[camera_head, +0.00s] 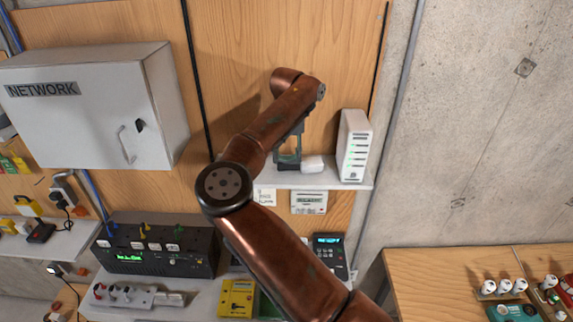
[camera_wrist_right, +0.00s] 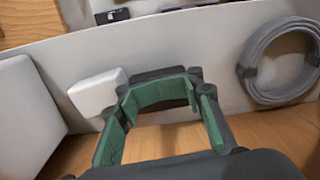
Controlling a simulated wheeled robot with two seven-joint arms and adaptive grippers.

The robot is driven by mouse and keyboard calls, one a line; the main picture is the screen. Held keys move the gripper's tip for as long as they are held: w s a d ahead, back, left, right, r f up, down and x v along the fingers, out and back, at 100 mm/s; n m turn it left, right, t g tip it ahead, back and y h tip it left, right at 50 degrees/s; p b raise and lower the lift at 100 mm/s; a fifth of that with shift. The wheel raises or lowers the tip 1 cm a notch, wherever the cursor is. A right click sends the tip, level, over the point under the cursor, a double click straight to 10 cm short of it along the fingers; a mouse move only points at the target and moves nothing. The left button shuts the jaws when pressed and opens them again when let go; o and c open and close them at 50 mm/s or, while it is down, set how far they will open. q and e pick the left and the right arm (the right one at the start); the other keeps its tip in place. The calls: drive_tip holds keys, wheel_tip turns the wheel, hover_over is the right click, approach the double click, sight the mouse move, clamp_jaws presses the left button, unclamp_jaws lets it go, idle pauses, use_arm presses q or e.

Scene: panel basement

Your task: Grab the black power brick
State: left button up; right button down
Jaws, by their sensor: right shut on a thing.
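My right gripper (camera_head: 290,157) is at the small upper shelf, just left of a small white box in the head view. In the right wrist view its green-padded fingers (camera_wrist_right: 161,86) curl inward and are shut. My left gripper is out of view.
The small white box (camera_head: 313,164) sits close to the fingers. A tall white router (camera_head: 354,148) stands at the end of the upper shelf (camera_head: 335,181). A coil of grey cable (camera_wrist_right: 250,60) lies across the gripper from the router. A grey network cabinet (camera_head: 95,105) hangs left.

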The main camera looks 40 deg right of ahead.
wheel_tip(320, 180, up, 2)
drive_tip(key=shift+r+b, duration=0.15)
drive_tip(key=shift+b, duration=0.15)
drive_tip(key=s+a+r+b, duration=0.4)
drive_tip(key=s+a+r, duration=0.2)
drive_tip(key=a+r, duration=0.4)
drive_tip(key=shift+s+a, duration=0.25)
drive_tip(key=shift+a, duration=0.95)
drive_tip(key=shift+r, duration=0.1)
drive_tip(key=c, duration=0.6)
unclamp_jaws()
drive_tip(key=shift+o, duration=0.2)
